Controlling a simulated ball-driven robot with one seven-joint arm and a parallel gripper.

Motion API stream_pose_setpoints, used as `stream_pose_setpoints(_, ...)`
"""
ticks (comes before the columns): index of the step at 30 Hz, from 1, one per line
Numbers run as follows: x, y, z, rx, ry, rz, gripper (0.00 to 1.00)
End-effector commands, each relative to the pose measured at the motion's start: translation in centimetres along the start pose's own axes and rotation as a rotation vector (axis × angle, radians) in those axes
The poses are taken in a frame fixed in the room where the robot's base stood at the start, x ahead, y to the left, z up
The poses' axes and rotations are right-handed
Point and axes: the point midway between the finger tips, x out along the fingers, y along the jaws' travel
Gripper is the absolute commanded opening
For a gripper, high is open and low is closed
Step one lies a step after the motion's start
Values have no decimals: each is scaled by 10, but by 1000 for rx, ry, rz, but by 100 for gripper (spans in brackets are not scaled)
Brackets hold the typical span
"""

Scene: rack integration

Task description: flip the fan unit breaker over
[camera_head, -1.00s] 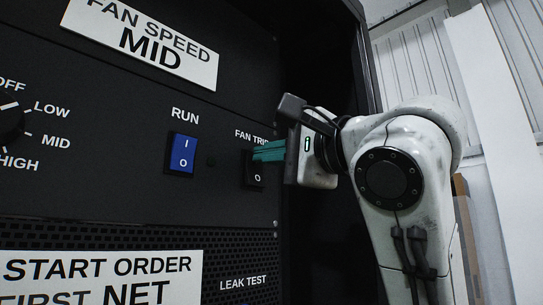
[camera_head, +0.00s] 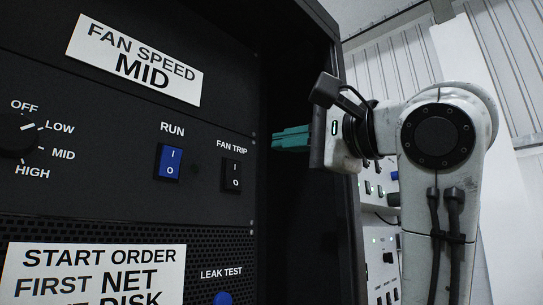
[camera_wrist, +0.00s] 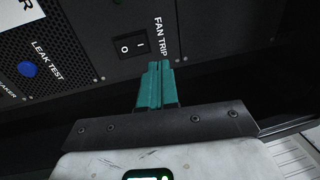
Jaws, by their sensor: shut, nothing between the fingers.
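The fan trip breaker is a black rocker switch (camera_head: 232,176) marked I and O under the label FAN TRIP, on the black panel in the head view. It also shows in the wrist view (camera_wrist: 131,46), just beyond the fingers and to their left. I cannot tell which half is pressed in. My gripper (camera_head: 275,139) has teal fingers, shut and empty. It is apart from the switch, up and to its right, near the panel's right edge. The fingers also show in the wrist view (camera_wrist: 158,66), pointing at the panel.
A blue RUN rocker (camera_head: 169,162) sits left of the breaker. A round knob (camera_head: 17,138) with fan speed labels is at the far left. A blue LEAK TEST button (camera_head: 223,298) is below. The dark rack frame edge stands right of the panel, with another switch panel (camera_head: 379,180) behind.

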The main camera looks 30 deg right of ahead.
Motion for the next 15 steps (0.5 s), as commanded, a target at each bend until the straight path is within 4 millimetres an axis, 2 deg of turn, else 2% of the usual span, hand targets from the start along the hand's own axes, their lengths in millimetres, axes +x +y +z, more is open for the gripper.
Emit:
stream_pose_setpoints(6,-31,-8,1,-1,-2,-2,0)
stream_pose_setpoints(15,-42,-12,0,0,-1,2,0)
